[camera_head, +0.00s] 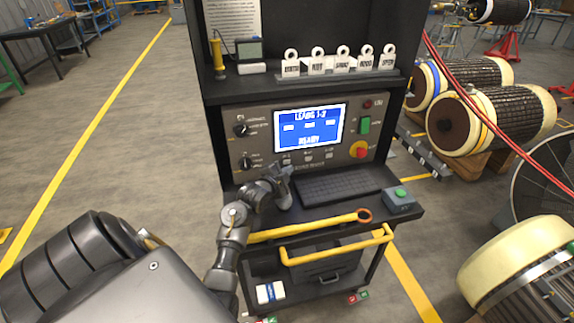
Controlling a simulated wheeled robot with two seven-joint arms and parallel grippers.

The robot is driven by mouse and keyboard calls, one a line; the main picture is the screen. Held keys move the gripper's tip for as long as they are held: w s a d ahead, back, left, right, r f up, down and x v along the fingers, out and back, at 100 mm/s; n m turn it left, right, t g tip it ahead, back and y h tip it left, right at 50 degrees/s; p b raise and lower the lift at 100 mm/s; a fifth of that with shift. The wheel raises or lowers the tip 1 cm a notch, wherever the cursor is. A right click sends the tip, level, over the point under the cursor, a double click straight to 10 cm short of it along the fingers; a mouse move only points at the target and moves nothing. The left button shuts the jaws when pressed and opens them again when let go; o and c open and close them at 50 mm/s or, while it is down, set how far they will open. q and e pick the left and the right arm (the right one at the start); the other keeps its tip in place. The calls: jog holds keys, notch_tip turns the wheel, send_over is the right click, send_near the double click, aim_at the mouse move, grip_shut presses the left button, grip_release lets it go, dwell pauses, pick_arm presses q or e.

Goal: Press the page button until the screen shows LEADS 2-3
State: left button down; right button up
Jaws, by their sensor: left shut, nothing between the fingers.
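The test console has a blue screen (309,128) that reads LEADS 1-2 at the top and READY at the bottom, with small boxes between. A row of small buttons (308,157) sits on the panel (262,135) just under the screen; their labels are too small to read, so I cannot tell which is the page button. My left gripper (282,172) is shut and empty, just below the left end of this row. I cannot tell whether its tips touch a button. My right gripper is out of view.
A keyboard (338,188) lies on the console shelf right of my gripper, with a green-button box (399,199) beyond it. Dark knobs (241,129) sit left of the screen, a red stop button (359,150) right. A yellow rail (340,249) runs below the shelf.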

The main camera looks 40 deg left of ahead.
pick_arm(q)
jog(key=shift+w+a, duration=0.15)
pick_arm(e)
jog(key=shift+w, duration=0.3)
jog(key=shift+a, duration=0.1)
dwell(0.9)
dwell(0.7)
pick_arm(q)
jog(key=shift+w+a, duration=0.25)
jog(key=shift+a, duration=0.1)
jog(key=shift+w+a, duration=0.2)
jog(key=shift+a, duration=0.1)
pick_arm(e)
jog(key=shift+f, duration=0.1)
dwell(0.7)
pick_arm(q)
jog(key=shift+s+d, duration=0.1)
jog(key=shift+d, duration=0.05)
jog(key=shift+s+d+p, duration=0.35)
jog(key=shift+s+d, duration=0.05)
jog(key=shift+d, duration=0.1)
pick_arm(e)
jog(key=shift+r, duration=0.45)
